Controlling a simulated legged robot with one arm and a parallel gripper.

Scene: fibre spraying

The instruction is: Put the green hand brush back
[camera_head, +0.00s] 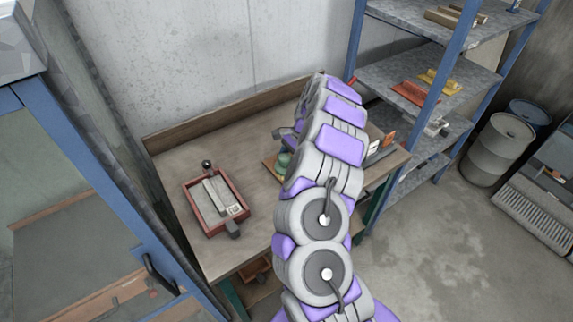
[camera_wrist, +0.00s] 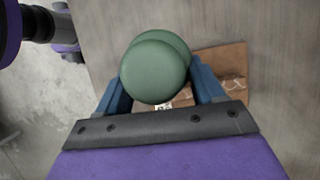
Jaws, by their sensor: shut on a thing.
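The green hand brush (camera_wrist: 155,70) shows in the wrist view as a rounded green end between my gripper's two blue fingers. My gripper (camera_wrist: 160,88) is shut on it. In the head view a small part of the green brush (camera_head: 284,160) shows at the left edge of my arm, over the workbench (camera_head: 252,192). My arm hides most of the gripper there. The brush's bristles are hidden. A flat brown board (camera_wrist: 226,62) lies on the bench behind and below the brush; I cannot tell whether they touch.
A red tray (camera_head: 189,198) with a grey block stands on the bench's left part. Small items (camera_head: 384,143) lie at the bench's right end. A blue-framed shelf rack (camera_head: 443,62) stands to the right, with barrels (camera_head: 497,150) beyond it. Bare bench lies around the tray.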

